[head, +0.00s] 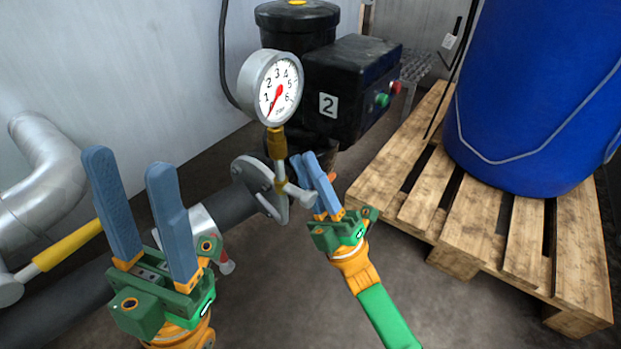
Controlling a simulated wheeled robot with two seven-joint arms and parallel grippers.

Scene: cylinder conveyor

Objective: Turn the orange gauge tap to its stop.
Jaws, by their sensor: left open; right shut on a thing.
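The round white pressure gauge (278,88) stands on a brass fitting above the pipe, and its red needle points down to the left. The orange gauge tap (332,178) is below the gauge, mostly hidden behind my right gripper's blue fingers; only a small orange part shows. My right gripper (306,162) is at the tap with its fingers close together, shut on it. My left gripper (130,165) is open and empty at the left, its two blue fingers pointing up, well apart from the gauge.
A black machine box marked 2 (355,85) with green and red buttons stands behind the gauge. A flanged pipe (232,205) runs beneath it. A yellow handle (68,246) is at the left. A wooden pallet (405,190) bears a blue barrel (535,90) at the right.

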